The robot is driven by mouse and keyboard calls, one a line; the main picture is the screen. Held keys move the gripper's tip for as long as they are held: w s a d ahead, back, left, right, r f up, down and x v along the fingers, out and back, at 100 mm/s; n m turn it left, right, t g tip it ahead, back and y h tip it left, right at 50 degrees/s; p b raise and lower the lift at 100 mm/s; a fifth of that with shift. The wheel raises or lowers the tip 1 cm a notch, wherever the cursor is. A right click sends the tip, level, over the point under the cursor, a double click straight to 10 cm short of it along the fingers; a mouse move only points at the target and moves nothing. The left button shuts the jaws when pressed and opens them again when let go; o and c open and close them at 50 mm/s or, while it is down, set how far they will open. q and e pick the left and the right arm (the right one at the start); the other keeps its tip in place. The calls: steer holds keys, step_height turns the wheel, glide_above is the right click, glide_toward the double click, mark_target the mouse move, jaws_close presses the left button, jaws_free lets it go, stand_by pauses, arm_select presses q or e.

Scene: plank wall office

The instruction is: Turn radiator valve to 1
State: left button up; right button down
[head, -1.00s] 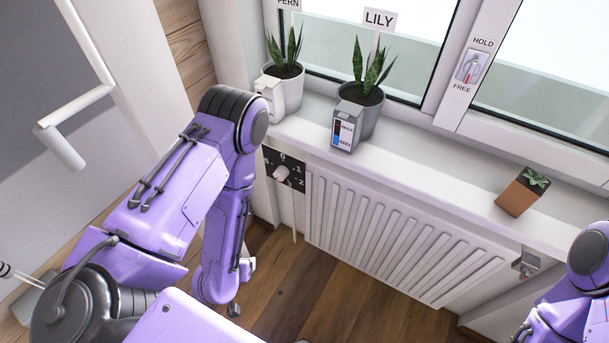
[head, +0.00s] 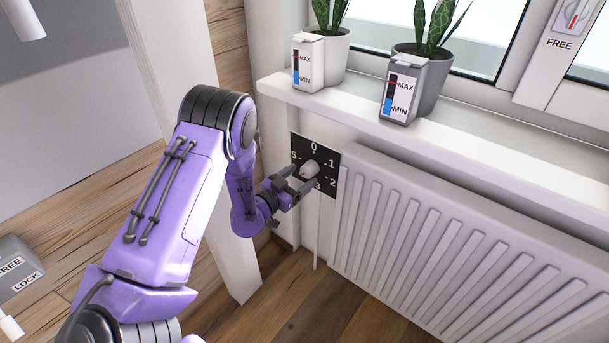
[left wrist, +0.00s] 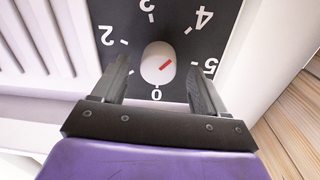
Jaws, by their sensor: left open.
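The radiator valve is a white knob (head: 310,169) on a black dial plate (head: 328,186) beside the radiator. My left gripper (head: 296,184) is open in front of the dial. In the left wrist view its fingers (left wrist: 160,75) appear on either side of the knob, with gaps; I cannot tell the depth. My right gripper is out of view.
The ribbed white radiator (head: 430,240) is right of the dial. The windowsill (head: 470,140) above holds a white water box (head: 307,65), a grey one (head: 402,92) and potted plants. A white post (head: 190,100) stands left, behind my left arm.

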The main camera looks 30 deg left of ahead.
arm_select(q)
steer(key=shift+w+d, duration=0.2)
steer(key=shift+w, duration=1.1)
steer(key=c, duration=1)
steer(key=shift+c, duration=0.2)
